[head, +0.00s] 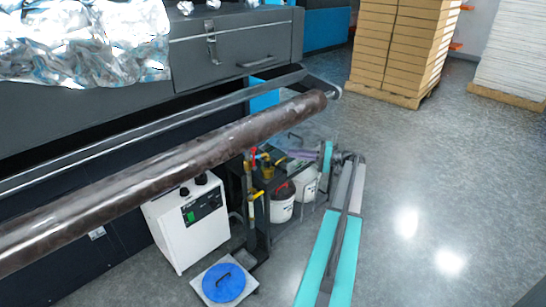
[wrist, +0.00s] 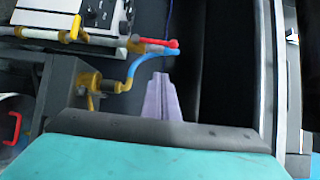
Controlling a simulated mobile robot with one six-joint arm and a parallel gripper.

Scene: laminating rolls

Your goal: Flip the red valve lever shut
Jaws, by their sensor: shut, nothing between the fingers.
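The red valve lever (wrist: 160,42) shows in the wrist view as a short red bar near the top centre, beside a blue bent piece (wrist: 150,56). In the head view the red lever (head: 254,153) is a small red spot beside yellow fittings, just below the dark roll. My gripper (wrist: 160,78) is shut and empty, its pale purple fingers pointing towards the lever. In the wrist picture the tips lie below the red bar and appear apart from it; depth is hard to judge. In the head view my gripper (head: 290,154) is small and partly hidden.
A yellow valve body (wrist: 90,84) stands left of my fingers. A long dark roll (head: 170,165) crosses above the valve area. Open floor (head: 430,190) lies right.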

